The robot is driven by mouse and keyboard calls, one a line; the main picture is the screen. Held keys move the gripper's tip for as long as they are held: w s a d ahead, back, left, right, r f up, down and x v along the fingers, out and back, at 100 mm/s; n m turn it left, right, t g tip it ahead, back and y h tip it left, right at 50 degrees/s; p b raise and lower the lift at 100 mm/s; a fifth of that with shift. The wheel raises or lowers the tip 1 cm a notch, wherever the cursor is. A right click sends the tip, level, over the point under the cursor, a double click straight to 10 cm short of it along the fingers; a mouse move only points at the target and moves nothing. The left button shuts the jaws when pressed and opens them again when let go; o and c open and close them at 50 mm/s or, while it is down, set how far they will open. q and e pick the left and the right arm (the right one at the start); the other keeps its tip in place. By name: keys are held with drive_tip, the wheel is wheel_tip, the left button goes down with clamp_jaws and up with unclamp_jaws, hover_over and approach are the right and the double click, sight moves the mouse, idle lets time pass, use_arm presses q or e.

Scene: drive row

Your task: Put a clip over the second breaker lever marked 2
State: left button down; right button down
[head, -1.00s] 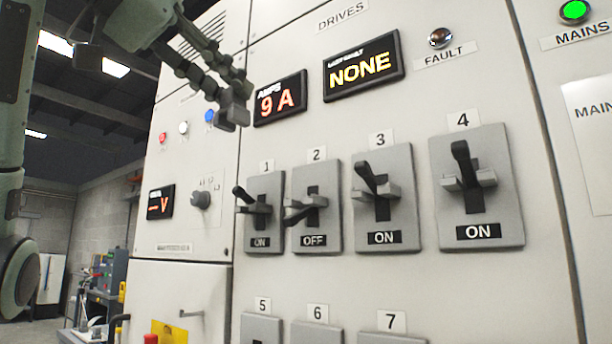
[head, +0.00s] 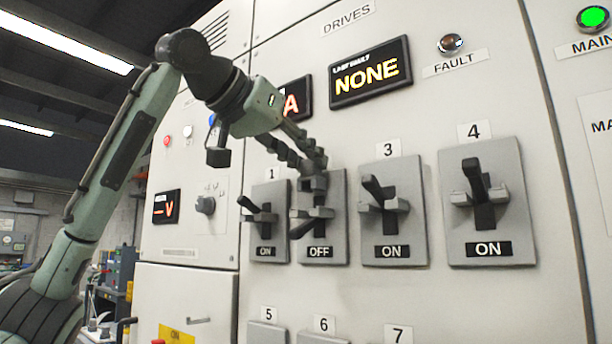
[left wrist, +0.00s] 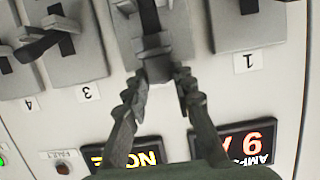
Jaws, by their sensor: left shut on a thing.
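Breaker 2 (head: 338,240) is a grey plate reading OFF. Its lever (head: 301,230) points down and outward, with grey side lugs. My left gripper (head: 312,168) is in front of the plate's top, shut on a small dark grey clip (head: 314,185). The clip is just above the lugs; I cannot tell whether it touches them. In the left wrist view, upside down, the gripper (left wrist: 158,82) holds the clip (left wrist: 157,69) close to the breaker 2 plate (left wrist: 180,30). The gripper hides the label 2 in the head view. My right gripper is not in view.
Breakers 1 (head: 265,192), 3 (head: 408,250) and 4 (head: 510,250) flank it, all reading ON with levers up. Another row of breakers sits below, with labels 5, 6 and 7. The NONE display (head: 369,72) is above. The panel face between the rows is clear.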

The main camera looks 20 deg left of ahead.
sight(306, 177)
use_arm(q)
drive_tip(key=f, duration=0.3)
drive_tip(key=shift+w+f, duration=0.1)
drive_tip(key=shift+w, duration=0.1)
drive_tip(key=shift+d, duration=0.1)
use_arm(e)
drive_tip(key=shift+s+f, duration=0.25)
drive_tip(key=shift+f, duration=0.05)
use_arm(q)
drive_tip(key=c, duration=1.7)
unclamp_jaws()
drive_tip(key=shift+f, duration=0.1)
drive_tip(key=o, duration=0.4)
drive_tip(key=shift+o, duration=0.2)
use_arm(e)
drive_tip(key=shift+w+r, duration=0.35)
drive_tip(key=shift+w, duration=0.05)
